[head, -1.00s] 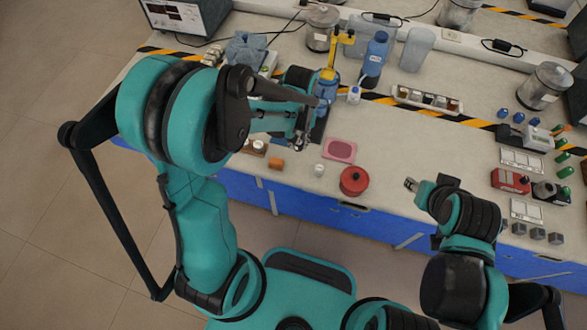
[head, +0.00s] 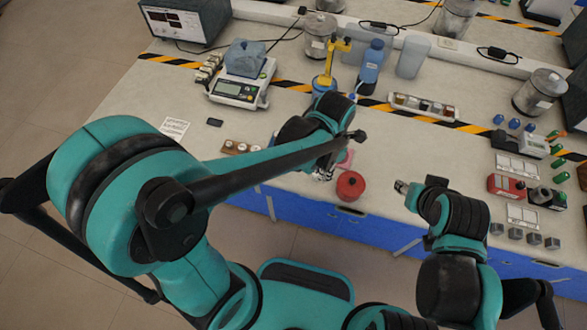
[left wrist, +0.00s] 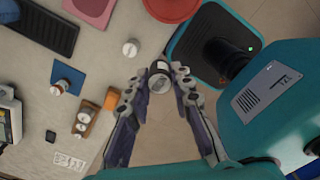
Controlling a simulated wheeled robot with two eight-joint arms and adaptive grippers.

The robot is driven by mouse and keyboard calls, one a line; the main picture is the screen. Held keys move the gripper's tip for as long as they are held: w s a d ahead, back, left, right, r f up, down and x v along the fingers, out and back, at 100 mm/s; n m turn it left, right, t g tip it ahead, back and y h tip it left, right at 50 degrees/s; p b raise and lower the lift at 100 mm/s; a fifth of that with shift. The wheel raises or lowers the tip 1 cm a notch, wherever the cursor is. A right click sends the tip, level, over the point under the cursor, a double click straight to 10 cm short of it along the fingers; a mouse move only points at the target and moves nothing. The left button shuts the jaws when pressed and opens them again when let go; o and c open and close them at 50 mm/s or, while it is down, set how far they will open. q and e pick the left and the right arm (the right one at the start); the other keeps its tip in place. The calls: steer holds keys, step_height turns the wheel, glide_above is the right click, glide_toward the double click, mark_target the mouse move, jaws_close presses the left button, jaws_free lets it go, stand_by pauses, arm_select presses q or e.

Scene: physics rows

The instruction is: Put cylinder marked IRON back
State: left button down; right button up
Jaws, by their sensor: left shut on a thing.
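My left gripper (head: 322,173) is shut on a small cylinder with a dark end and a grey, pale-labelled side. The cylinder (left wrist: 160,77) shows between the fingertips in the left wrist view; its marking is too small to read. A brown wooden holder (left wrist: 92,112) with white-topped pieces in it lies left of the gripper there; it also shows in the head view (head: 228,148), partly behind my left arm. My right gripper (head: 402,187) hangs near the bench's front edge, apart from these things; its finger opening is unclear.
A red round pot (head: 350,186) stands close to my left gripper. A white-capped piece (left wrist: 130,48), an orange block (left wrist: 111,98) and a blue mat (left wrist: 68,76) lie nearby. A scale (head: 238,92) stands farther back.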

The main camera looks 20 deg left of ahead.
arm_select(q)
steer(key=w+a+f+b, duration=0.1)
steer(key=w+a+f, duration=0.1)
steer(key=a, duration=0.1)
steer(key=w+a+f+b, duration=0.1)
steer(key=a+f, duration=0.1)
steer(key=a, duration=0.1)
steer(key=w+a+f+b, duration=0.2)
steer(key=a+f, duration=0.1)
steer(key=a, duration=0.1)
steer(key=shift+w, duration=0.35)
steer(key=shift+f+b, duration=0.95)
steer(key=shift+f, duration=0.95)
steer(key=shift+f, duration=0.2)
steer(key=c, duration=1.3)
jaws_free()
steer(key=shift+c, duration=0.2)
